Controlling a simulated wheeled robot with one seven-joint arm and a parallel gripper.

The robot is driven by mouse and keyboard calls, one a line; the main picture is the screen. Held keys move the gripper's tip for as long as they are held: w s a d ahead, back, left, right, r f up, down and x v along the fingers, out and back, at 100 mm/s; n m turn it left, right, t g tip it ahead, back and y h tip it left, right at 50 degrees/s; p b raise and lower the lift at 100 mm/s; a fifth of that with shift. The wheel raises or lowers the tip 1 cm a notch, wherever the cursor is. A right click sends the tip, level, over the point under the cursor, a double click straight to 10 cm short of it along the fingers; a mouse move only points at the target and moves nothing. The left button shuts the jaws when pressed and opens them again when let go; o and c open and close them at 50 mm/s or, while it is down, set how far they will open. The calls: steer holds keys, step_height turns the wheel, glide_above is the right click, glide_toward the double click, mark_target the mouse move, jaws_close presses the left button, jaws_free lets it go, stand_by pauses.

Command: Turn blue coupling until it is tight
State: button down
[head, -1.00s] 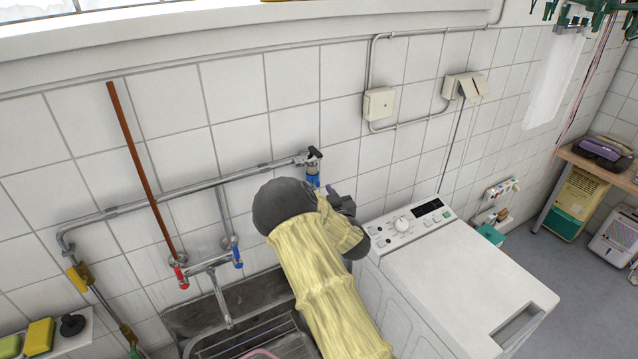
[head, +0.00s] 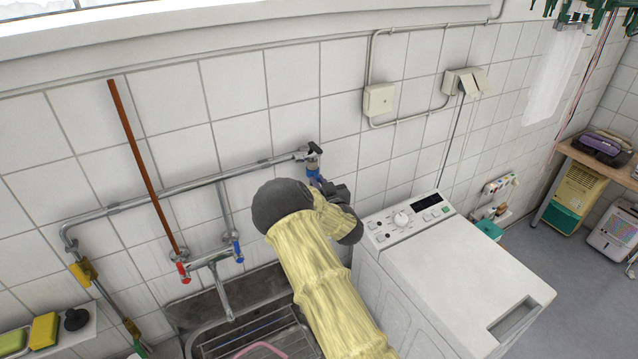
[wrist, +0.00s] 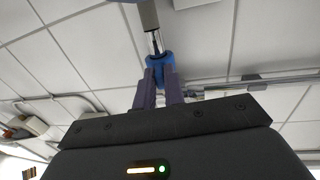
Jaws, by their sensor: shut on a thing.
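The blue coupling (wrist: 158,66) sits under the end of a metal tap fitting in the wrist view. My gripper (wrist: 160,82) is shut on it, with one finger on each side. In the head view the coupling (head: 312,173) shows only as a bit of blue below the wall tap (head: 312,153), and my gripper (head: 322,185) meets it from below right. Most of the coupling is hidden by my fingers and arm. I cannot tell how tight it is.
A white washing machine (head: 455,275) stands right of my arm. A sink (head: 265,330) with a mixer tap (head: 209,262) lies to the left and below. A metal pipe (head: 190,188) runs along the tiled wall to the wall tap.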

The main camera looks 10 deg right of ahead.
steer(key=shift+d+y+b, duration=0.15)
steer(key=shift+y+b, duration=0.15)
steer(key=shift+w+d+f+n+g+y+b, duration=0.15)
steer(key=shift+d+n+g+y+b, duration=0.2)
steer(key=shift+n+y+b, duration=0.4)
steer(key=shift+w+d+n+g+y+b, duration=0.5)
steer(key=shift+n+g+y+b, duration=0.4)
steer(key=shift+n+g+y, duration=0.75)
steer(key=shift+w+d+n+g+y+b, duration=0.5)
steer(key=shift+n+g+y+b, duration=0.35)
steer(key=shift+n+g+y, duration=0.8)
steer(key=shift+w+d+n+g+y+b, duration=0.45)
steer(key=shift+n+g+y+b, duration=0.6)
steer(key=shift+y, duration=1)
steer(key=shift+d+r+n+g, duration=0.15)
steer(key=shift+r+n+g, duration=0.05)
steer(key=shift+n+g, duration=0.3)
steer(key=c, duration=1.5)
jaws_free()
